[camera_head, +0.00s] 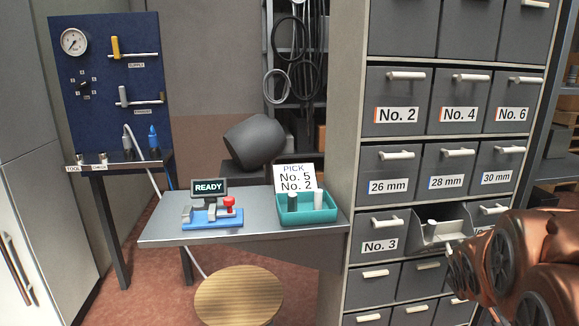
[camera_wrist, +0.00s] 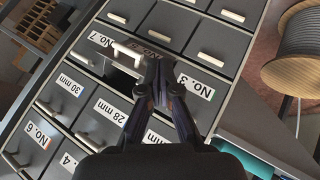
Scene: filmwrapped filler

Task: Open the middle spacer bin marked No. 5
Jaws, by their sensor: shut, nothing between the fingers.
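The middle bin (camera_head: 440,236) stands out from the cabinet front between the bin marked No. 3 (camera_head: 378,233) and the bin to its right. Its grey inside shows from above, so it is at least partly open. In the wrist view, a dark gap (camera_wrist: 120,77) shows behind its pale handle (camera_wrist: 127,51), and its label (camera_wrist: 158,35) is partly hidden, so I cannot read the number clearly. My gripper (camera_wrist: 160,65) is shut and empty, its fingertips close beside this bin; contact is unclear. In the head view, my copper arm covers the lower right.
Shut bins surround it: 28 mm (camera_head: 448,170) above, No. 7 (camera_wrist: 100,41) beside it, and unmarked drawers below. A workbench (camera_head: 170,236) with a teal tray (camera_head: 305,217) and a card reading PICK No. 5 No. 2 (camera_head: 296,178) stands left. A round stool (camera_head: 239,295) is in front.

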